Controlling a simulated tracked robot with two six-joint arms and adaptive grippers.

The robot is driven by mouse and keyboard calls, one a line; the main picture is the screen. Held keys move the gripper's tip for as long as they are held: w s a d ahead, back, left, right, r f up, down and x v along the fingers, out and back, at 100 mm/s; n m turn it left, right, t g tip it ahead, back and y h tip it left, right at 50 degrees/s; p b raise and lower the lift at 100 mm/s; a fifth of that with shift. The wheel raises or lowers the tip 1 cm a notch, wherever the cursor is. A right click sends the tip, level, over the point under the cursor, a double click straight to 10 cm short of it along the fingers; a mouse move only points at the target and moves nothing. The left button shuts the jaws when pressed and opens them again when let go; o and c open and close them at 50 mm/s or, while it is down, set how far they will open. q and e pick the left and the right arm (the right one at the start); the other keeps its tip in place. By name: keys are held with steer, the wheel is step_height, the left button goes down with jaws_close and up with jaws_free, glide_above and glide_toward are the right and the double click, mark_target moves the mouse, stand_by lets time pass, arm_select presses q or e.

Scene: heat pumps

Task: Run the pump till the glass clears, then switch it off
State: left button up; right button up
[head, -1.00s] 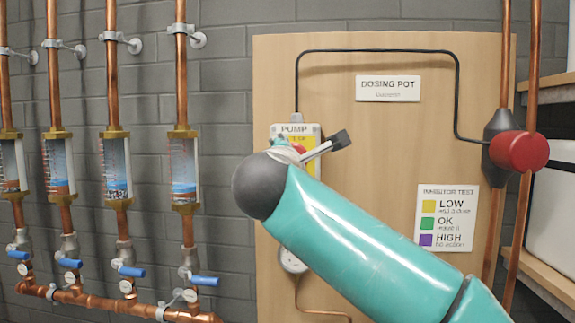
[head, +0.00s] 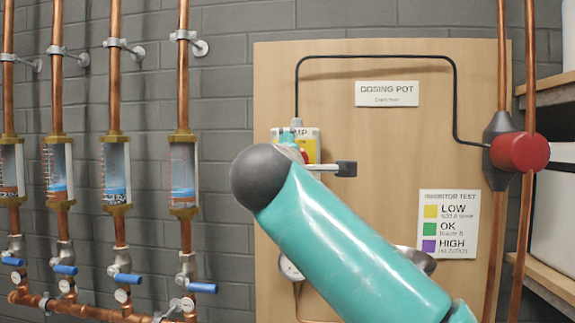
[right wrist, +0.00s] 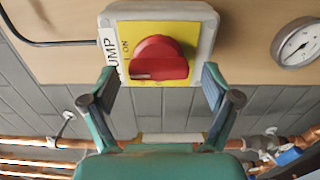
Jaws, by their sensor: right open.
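The pump switch is a red rotary knob (right wrist: 160,60) on a yellow plate (right wrist: 184,92) of a pale box marked PUMP (right wrist: 111,52). In the right wrist view the word ON is at the knob's upper left; I cannot tell its setting for sure. My right gripper (right wrist: 158,74) is open, one finger on either side of the knob, apparently not gripping it. In the head view my right arm hides most of the pump box (head: 297,133). Several sight glasses (head: 183,172) on copper pipes hold bluish liquid, with brownish matter low in some. My left gripper is not in view.
A wooden board (head: 430,115) carries a DOSING POT sign (head: 387,93), a black cable and an INHIBITOR TEST chart (head: 449,224). A red-ended fitting (head: 519,152) is at right. Blue-handled valves (head: 202,287) stand below the glasses. A gauge (right wrist: 298,43) is beside the pump box.

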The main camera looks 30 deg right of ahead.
steer(key=b+v, duration=0.3)
steer(key=v, duration=0.4)
steer(key=shift+s+a, duration=0.15)
steer(key=shift+s, duration=0.1)
stand_by(0.4)
